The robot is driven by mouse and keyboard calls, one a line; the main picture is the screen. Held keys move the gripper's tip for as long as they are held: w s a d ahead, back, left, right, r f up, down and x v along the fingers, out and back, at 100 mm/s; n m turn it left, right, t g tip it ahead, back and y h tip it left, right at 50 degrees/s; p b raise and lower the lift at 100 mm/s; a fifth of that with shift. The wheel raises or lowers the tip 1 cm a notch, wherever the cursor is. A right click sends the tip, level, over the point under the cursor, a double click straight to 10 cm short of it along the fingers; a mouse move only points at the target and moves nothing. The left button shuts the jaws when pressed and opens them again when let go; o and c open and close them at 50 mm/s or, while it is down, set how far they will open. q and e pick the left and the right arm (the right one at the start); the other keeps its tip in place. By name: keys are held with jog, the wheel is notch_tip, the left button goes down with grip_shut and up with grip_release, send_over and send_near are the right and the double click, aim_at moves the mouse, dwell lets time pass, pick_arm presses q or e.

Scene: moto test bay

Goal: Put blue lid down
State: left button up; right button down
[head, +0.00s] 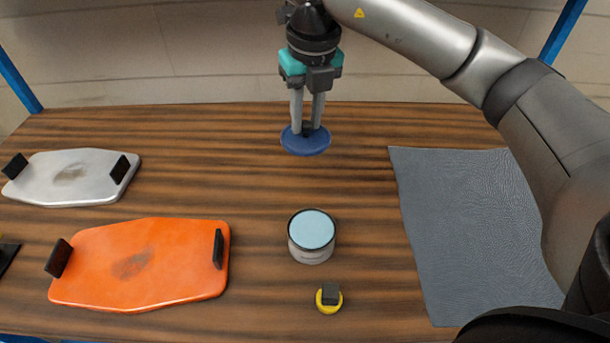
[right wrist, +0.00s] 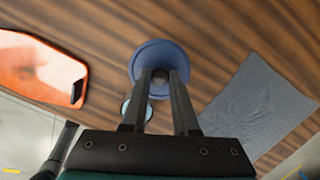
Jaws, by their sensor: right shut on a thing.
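The blue lid (head: 306,143) is a round disc near the back middle of the wooden table in the head view. My right gripper (head: 307,130) points down from above and is shut on the lid's dark knob. The lid also shows in the right wrist view (right wrist: 160,56), level between the fingertips of my right gripper (right wrist: 160,78). I cannot tell whether the lid touches the table or hangs just above it. My left gripper is not in view.
A round tin with a light blue top (head: 311,230) stands in front of the lid. A small yellow piece with a dark knob (head: 329,298) is nearer. An orange plate (head: 140,262) and a silver plate (head: 72,177) lie left, a grey cloth (head: 470,225) right. Table around the lid is clear.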

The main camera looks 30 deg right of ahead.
aim_at(307, 140)
notch_tip(307, 140, down, 7)
jog(key=shift+f+b, duration=0.15)
jog(key=shift+b, duration=0.65)
jog(key=shift+f+b, duration=0.6)
jog(key=shift+f, duration=1.7)
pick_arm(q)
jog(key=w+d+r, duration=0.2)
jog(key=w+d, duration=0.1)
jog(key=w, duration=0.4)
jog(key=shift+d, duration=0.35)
pick_arm(e)
jog(key=shift+f, duration=0.25)
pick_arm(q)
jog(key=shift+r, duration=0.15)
pick_arm(e)
jog(key=shift+f, duration=0.1)
jog(key=c, duration=0.7)
grip_release()
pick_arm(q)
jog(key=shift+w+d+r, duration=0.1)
